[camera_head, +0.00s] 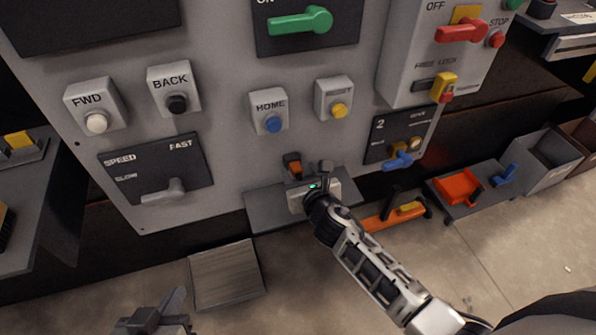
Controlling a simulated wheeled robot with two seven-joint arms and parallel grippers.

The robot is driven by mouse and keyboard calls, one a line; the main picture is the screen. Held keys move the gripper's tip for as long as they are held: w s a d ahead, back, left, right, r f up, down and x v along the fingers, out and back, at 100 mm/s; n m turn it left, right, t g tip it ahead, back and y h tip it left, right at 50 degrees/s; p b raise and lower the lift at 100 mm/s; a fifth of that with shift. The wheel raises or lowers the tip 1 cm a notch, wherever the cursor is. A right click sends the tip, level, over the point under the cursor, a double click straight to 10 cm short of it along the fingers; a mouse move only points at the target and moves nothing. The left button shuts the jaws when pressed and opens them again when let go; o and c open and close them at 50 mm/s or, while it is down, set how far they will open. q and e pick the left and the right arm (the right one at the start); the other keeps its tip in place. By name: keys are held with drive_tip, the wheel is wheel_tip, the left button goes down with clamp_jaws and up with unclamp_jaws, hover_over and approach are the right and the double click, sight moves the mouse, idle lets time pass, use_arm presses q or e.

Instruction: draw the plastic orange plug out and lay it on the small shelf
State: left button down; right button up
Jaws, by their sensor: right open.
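The orange plug (292,162) sits at the lower part of the grey control panel, just above the small shelf (265,208). The shelf is a flat grey ledge along the panel's bottom edge. My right gripper (309,169) is open, over the shelf and close to the plug. Its body hides part of the shelf, and I cannot tell whether a finger touches the plug. My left gripper (158,310) is low at the bottom edge, away from the panel and partly cut off; its jaw opening is unclear.
The panel carries a blue HOME button (273,123), a yellow button (339,110), a grey speed lever (171,190) and a blue switch handle (397,161). An orange-handled tool (385,219) lies right of my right gripper.

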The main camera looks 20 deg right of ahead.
drive_tip(key=shift+x, duration=1.1)
clamp_jaws()
drive_tip(key=shift+s, duration=0.1)
drive_tip(key=shift+s, duration=0.1)
drive_tip(key=shift+s+d, duration=0.1)
drive_tip(key=shift+s, duration=1.15)
drive_tip(key=shift+s, duration=0.15)
